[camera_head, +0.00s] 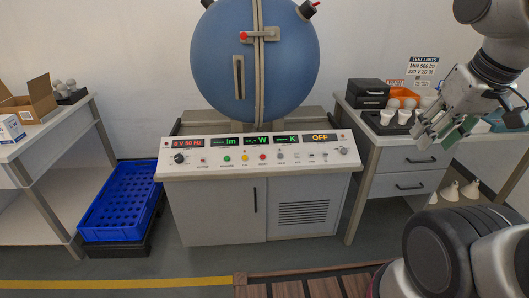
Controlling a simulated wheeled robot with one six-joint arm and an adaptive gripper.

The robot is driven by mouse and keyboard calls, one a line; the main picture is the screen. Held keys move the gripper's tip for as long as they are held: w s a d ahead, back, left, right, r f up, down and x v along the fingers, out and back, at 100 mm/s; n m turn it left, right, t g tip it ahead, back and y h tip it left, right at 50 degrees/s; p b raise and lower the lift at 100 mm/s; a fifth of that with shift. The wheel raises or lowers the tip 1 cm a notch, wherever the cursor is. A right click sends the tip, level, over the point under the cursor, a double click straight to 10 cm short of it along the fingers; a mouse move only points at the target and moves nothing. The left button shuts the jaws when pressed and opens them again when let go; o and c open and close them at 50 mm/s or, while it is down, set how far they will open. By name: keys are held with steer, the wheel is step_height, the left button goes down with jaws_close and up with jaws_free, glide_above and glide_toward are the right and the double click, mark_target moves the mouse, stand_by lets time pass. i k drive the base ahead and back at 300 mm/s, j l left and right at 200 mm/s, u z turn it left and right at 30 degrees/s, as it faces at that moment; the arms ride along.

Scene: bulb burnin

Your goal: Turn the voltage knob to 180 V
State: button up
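The long control panel (255,154) runs along the front of a grey cabinet under a big blue sphere. A dark round knob (179,158) sits at the panel's left end, below a red display (187,143) that reads "0 V 50 Hz". I cannot read the knob's label. A smaller knob (343,151) sits at the right end, near a display (320,138) that reads "OFF". My gripper (428,136) hangs at the right, in front of the right bench and well away from the left knob.
A blue crate (120,228) stands on the floor left of the cabinet (225,213). A left bench (62,122) holds boxes.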

mark_target(179, 158)
steer(key=i+l+u, duration=0.1)
steer(key=i+u, duration=0.25)
steer(key=i+l+u, duration=0.3)
steer(key=i, duration=0.2)
